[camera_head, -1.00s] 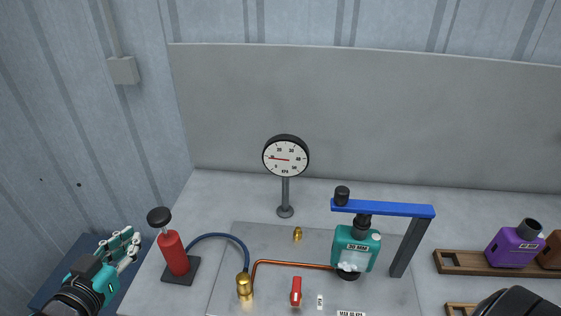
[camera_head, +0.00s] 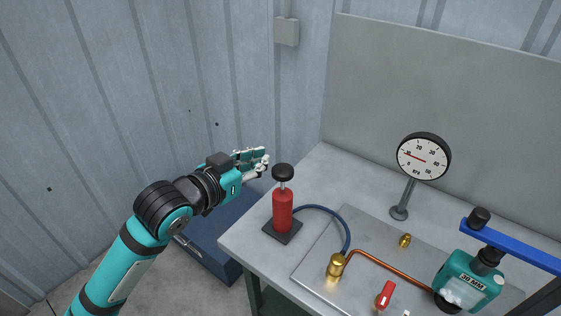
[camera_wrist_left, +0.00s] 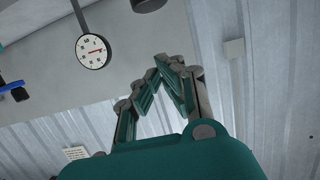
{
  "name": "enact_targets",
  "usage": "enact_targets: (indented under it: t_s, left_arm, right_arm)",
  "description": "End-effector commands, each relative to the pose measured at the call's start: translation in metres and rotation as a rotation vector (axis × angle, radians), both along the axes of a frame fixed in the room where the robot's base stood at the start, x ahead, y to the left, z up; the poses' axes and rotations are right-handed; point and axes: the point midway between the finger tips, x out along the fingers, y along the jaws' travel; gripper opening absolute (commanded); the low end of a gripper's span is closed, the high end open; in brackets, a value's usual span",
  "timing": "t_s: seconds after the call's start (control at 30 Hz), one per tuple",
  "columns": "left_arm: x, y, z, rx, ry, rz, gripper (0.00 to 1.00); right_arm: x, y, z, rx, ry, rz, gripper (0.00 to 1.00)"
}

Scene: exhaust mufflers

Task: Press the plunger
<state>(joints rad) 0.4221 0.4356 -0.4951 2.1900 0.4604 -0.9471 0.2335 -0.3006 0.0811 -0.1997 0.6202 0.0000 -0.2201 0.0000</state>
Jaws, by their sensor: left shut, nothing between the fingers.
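The plunger is a red pump cylinder (camera_head: 282,212) with a black round knob (camera_head: 283,172) on a short rod, upright on a dark square base at the table's left corner. The knob is raised above the cylinder. My left gripper (camera_head: 264,164) is shut and empty, just left of the knob at about its height, with a small gap seemingly between them. In the left wrist view the fingertips (camera_wrist_left: 168,62) meet, and a dark round shape, probably the knob, shows at the top edge. My right gripper is not in view.
A blue hose (camera_head: 330,215) runs from the pump to a brass fitting (camera_head: 336,265) on a metal plate. A pressure gauge (camera_head: 423,157) stands behind. A teal muffler (camera_head: 468,280) sits under a blue clamp bar (camera_head: 515,248). A red valve handle (camera_head: 385,295) is at the front.

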Motion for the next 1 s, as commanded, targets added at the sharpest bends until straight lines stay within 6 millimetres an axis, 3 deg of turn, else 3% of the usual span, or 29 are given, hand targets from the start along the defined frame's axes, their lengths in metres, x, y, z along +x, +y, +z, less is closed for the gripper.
enact_targets:
  t_s: [0.37,0.6,1.0]
  left_arm:
    - [0.063,-0.046,-0.016,-0.001,0.002,0.0,0.0]
    - [0.062,-0.045,-0.051,0.001,0.003,0.001,0.0]
    - [0.061,-0.045,-0.059,0.001,-0.001,0.0,0.0]
  right_arm:
    - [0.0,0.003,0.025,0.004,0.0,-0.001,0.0]
    - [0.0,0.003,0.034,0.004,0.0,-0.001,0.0]
    - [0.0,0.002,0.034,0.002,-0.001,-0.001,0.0]
